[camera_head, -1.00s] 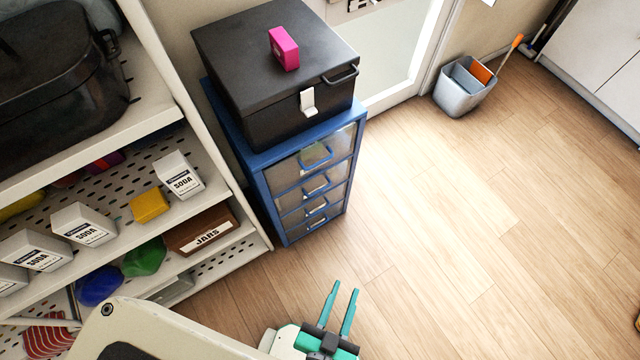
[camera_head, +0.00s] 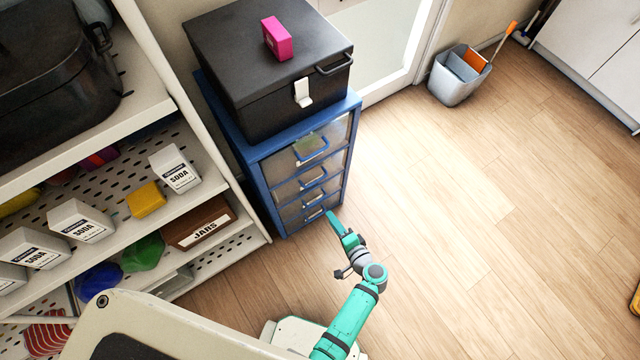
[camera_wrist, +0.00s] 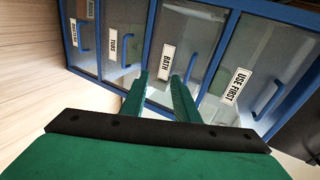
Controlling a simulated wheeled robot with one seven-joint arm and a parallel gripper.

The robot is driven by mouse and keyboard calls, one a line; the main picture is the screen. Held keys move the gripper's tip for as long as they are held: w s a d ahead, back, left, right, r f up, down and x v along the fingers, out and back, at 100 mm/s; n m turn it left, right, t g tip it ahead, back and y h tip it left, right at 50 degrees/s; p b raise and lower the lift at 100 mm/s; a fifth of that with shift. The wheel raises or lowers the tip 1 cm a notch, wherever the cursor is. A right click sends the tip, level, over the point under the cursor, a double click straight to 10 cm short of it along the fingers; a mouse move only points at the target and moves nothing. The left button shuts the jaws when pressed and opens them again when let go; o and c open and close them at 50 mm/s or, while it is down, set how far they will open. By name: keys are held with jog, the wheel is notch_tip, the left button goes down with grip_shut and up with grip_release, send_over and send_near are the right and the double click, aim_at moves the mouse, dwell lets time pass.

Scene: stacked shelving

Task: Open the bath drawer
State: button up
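The bath drawer (camera_head: 290,188) is the second from the top in the blue cabinet (camera_head: 259,186) and looks shut. In the wrist view its clear front carries a BATH label (camera_wrist: 167,62) with a blue handle (camera_wrist: 190,67) to the label's right. My gripper (camera_wrist: 163,76) faces this front with two green fingers apart and nothing held. The fingertips appear near the label and handle; contact cannot be told. In the head view my gripper (camera_head: 337,222) is in front of the cabinet's lower right.
The USE FIRST drawer (camera_wrist: 238,82) is above; the TUBS drawer (camera_wrist: 125,30) is below. A black box (camera_head: 270,80) with a pink block (camera_head: 277,38) stands on top. White shelving (camera_head: 225,185) flanks the cabinet's left.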

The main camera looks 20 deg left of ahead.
jog(key=w+r+y, duration=0.2)
jog(key=w+r, duration=0.2)
jog(key=w, duration=0.1)
jog(key=x, duration=1.1)
jog(key=shift+a+r, duration=0.25)
jog(key=shift+r, duration=0.1)
jog(key=shift+s, duration=0.1)
grip_shut()
